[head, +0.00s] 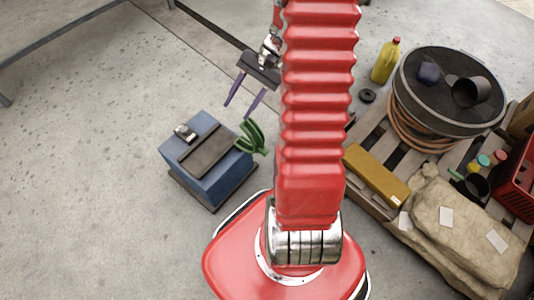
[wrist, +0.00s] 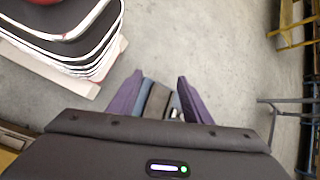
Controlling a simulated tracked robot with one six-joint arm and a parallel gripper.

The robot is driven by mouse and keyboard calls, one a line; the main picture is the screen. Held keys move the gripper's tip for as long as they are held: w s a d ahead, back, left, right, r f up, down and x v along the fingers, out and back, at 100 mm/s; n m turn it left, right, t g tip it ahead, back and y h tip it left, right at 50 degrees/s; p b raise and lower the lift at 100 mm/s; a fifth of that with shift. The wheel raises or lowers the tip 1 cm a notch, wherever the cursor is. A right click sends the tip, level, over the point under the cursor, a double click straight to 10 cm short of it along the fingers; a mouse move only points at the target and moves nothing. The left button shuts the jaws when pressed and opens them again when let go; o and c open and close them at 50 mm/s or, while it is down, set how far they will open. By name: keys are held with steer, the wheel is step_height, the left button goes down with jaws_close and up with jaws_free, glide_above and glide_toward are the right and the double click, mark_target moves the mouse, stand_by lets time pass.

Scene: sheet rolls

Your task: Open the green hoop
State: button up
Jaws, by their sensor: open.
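The green hoop (head: 252,138) is a set of curved green bands at the right side of a blue box (head: 228,176). The box has a dark grey strip across its top and stands on a dark base on the floor. My gripper (head: 239,109) has two purple fingers, spread open and empty. In the head view it appears beyond the box, apart from the hoop. In the wrist view, part of the blue box (wrist: 148,86) shows between the fingers of my gripper (wrist: 160,78). The hoop cannot be made out there.
A small dark and silver piece (head: 185,132) lies on the box top. To the right, a pallet holds a round dark-topped drum (head: 448,95), a yellow box (head: 376,174) and sacks (head: 455,222). A yellow bottle (head: 386,61) stands behind. Floor left of the box is clear.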

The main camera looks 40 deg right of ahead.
steer(key=s+d+f+m+t+y, duration=0.1)
steer(key=s+d+f+m+t, duration=0.2)
steer(key=f, duration=0.4)
steer(key=s+d+f+m+t+y, duration=0.1)
steer(key=d+f+m+t, duration=0.3)
steer(key=f, duration=0.4)
steer(key=s+d+f+m+t+y, duration=0.1)
steer(key=s+d+f+m, duration=0.1)
steer(key=d+f+m, duration=0.35)
steer(key=s+f+m+t+h, duration=0.4)
steer(key=f+m, duration=0.1)
steer(key=f, duration=0.5)
steer(key=s+f+m+t+h, duration=0.4)
steer(key=s+f+m, duration=0.1)
steer(key=f, duration=0.6)
steer(key=shift+s+a+m+t, duration=0.25)
steer(key=shift+a+m+t, duration=0.05)
steer(key=shift+m, duration=0.05)
steer(key=shift+w, duration=0.1)
steer(key=w+a, duration=0.2)
steer(key=w, duration=1.1)
steer(key=shift+w, duration=0.2)
steer(key=shift+c, duration=0.4)
jaws_close()
